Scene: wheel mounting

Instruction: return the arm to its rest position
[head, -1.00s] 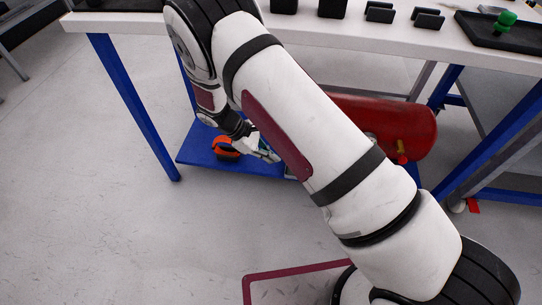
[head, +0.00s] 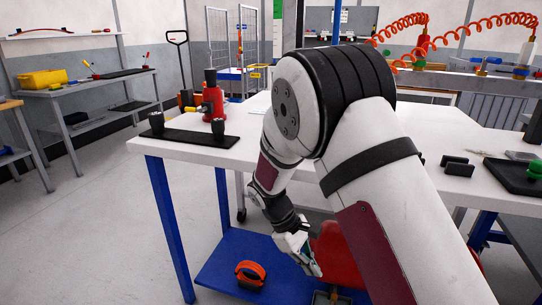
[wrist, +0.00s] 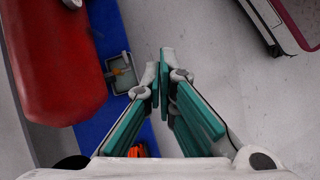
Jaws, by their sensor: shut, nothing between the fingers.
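My gripper (head: 304,256) hangs below my bent arm in the head view, beside the front edge of the white table and above the blue lower shelf. In the wrist view my gripper (wrist: 164,82) points out over the grey floor, its green-padded fingers shut with nothing between them. My white arm with black bands and dark red panels rises from the lower right of the head view, bends at the elbow above the table and comes down to the gripper.
The blue shelf (head: 220,269) holds an orange and black object (head: 250,275) and a red tank (head: 338,262) close to the gripper. On the white table (head: 208,153) stand a red jack (head: 212,103) and a black tray (head: 187,137). Floor to the left is clear.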

